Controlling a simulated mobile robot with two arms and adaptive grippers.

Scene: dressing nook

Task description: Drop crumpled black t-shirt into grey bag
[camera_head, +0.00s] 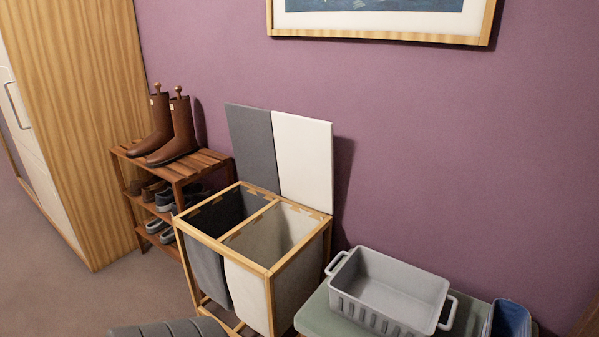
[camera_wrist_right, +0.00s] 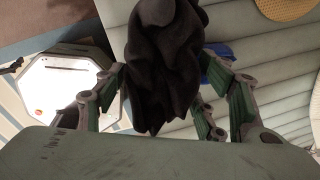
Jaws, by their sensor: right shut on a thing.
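The crumpled black t-shirt (camera_wrist_right: 165,70) hangs between the fingers of my right gripper (camera_wrist_right: 165,95) in the right wrist view. The gripper is shut on it. Neither the shirt nor the right gripper shows in the head view. The grey bag (camera_head: 207,268) is the left compartment of a wooden-framed hamper in the head view. Its mouth is open and its inside is dark. The grey lid (camera_head: 252,147) stands up against the wall. My left gripper is in neither view.
The cream bag (camera_head: 247,290) with its raised cream lid (camera_head: 302,160) adjoins the grey bag on the right. A grey tub (camera_head: 385,290) stands on a bench to the right. A shoe rack (camera_head: 180,166) with boots (camera_head: 175,130) stands to the left. A grey ribbed surface (camera_wrist_right: 240,35) lies behind the shirt.

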